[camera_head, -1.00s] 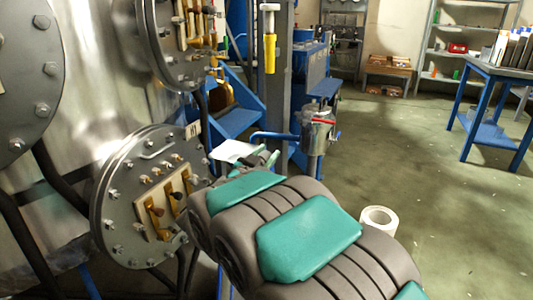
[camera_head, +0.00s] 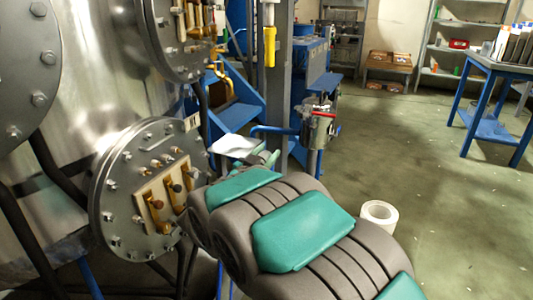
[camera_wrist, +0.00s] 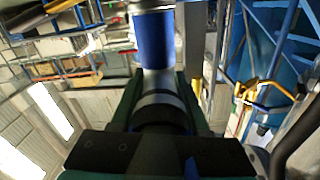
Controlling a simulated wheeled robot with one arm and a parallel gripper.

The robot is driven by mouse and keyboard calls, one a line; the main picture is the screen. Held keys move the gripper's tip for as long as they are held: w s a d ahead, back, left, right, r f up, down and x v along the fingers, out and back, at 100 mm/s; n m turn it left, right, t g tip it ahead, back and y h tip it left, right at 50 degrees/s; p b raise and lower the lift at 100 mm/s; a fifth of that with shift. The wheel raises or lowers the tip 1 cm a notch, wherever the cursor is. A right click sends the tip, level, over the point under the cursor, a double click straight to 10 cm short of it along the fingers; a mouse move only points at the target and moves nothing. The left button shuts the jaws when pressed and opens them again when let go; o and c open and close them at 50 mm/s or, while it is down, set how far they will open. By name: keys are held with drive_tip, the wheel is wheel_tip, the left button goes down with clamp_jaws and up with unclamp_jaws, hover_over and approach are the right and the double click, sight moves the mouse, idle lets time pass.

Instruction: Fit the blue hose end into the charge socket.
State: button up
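The blue hose end (camera_wrist: 154,40) shows in the wrist view as a blue band above a silver collar and a dark ring. It lies between the two dark green fingers of my gripper (camera_wrist: 158,82), which look closed on its sides. In the head view my arm hides most of my gripper (camera_head: 266,159); only small green and grey parts show beyond the arm, and the hose end cannot be made out. A metal fitting with a red handle (camera_head: 319,125) stands just beyond, to the right. I cannot tell which fitting is the charge socket.
A steel vessel with bolted flanges (camera_head: 145,190) and dark cables stands close on the left. A grey post (camera_head: 277,100) and blue frame (camera_head: 235,113) stand behind my gripper. Open floor extends right toward a blue table (camera_head: 490,130).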

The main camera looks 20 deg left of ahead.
drive_tip(key=o, duration=0.5)
drive_tip(key=s, duration=0.7)
drive_tip(key=shift+s+a, duration=0.3)
drive_tip(key=shift+s, duration=0.1)
